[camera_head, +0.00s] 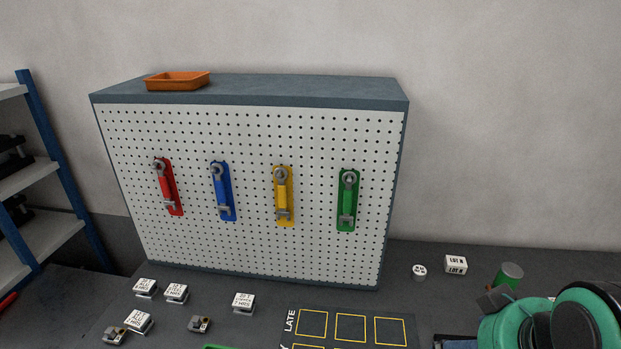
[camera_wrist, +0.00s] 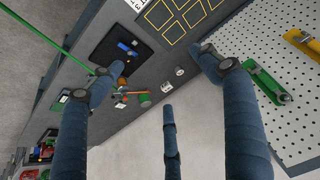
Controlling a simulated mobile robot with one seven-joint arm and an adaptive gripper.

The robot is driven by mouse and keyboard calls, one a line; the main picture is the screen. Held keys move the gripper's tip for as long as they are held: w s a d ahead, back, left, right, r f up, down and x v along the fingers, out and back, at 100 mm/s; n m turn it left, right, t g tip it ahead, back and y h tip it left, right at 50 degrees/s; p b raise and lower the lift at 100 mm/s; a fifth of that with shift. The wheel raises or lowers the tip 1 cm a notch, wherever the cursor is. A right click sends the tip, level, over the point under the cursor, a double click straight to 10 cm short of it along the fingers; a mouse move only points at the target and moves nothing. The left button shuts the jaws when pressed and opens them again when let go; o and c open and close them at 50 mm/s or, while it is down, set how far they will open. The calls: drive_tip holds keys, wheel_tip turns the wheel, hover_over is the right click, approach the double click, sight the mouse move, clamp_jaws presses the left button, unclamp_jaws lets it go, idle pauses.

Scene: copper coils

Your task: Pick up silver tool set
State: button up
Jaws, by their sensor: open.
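No one object can be clearly told as the silver tool set. In the head view, grey metal tools with coloured backings hang on the pegboard: a red one (camera_head: 168,187), a blue one (camera_head: 222,191), a yellow one (camera_head: 283,196) and a green one (camera_head: 348,200). The yellow (camera_wrist: 303,43) and green (camera_wrist: 266,82) ones also show at the right of the wrist view. My gripper (camera_wrist: 160,62) has its dark fingers spread, with nothing between them. It is apart from the tools; its fingers are not seen in the head view.
The pegboard cabinet (camera_head: 255,125) carries an orange tray (camera_head: 178,82) on top. Small labelled blocks (camera_head: 243,302) and metal pieces (camera_head: 199,324) lie on the bench before it. A dark mat with yellow squares (camera_head: 350,327) lies at front centre. A white LOT block (camera_head: 456,264) stands right.

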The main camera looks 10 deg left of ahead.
drive_tip(key=shift+w, duration=0.1)
drive_tip(key=w+a+r+g, duration=0.1)
drive_tip(key=w+a, duration=0.4)
drive_tip(key=w, duration=0.3)
drive_tip(key=w+a+r, duration=0.1)
drive_tip(key=w+a, duration=0.3)
drive_tip(key=w, duration=0.4)
drive_tip(key=g+p, duration=0.2)
drive_tip(key=g, duration=0.1)
hover_over(244, 301)
drive_tip(key=s, duration=0.2)
wheel_tip(244, 301, down, 31)
drive_tip(key=shift+w+a, duration=0.15)
drive_tip(key=shift+w+f+b, duration=0.15)
drive_tip(key=shift+w+f, duration=0.05)
drive_tip(key=shift+f, duration=1.2)
drive_tip(key=shift+w+f+b, duration=0.1)
drive_tip(key=shift+w+f, duration=0.1)
drive_tip(key=shift+f, duration=1.2)
drive_tip(key=shift+w+f+b, duration=0.15)
drive_tip(key=shift+w+f, duration=0.05)
drive_tip(key=shift+f, duration=1.2)
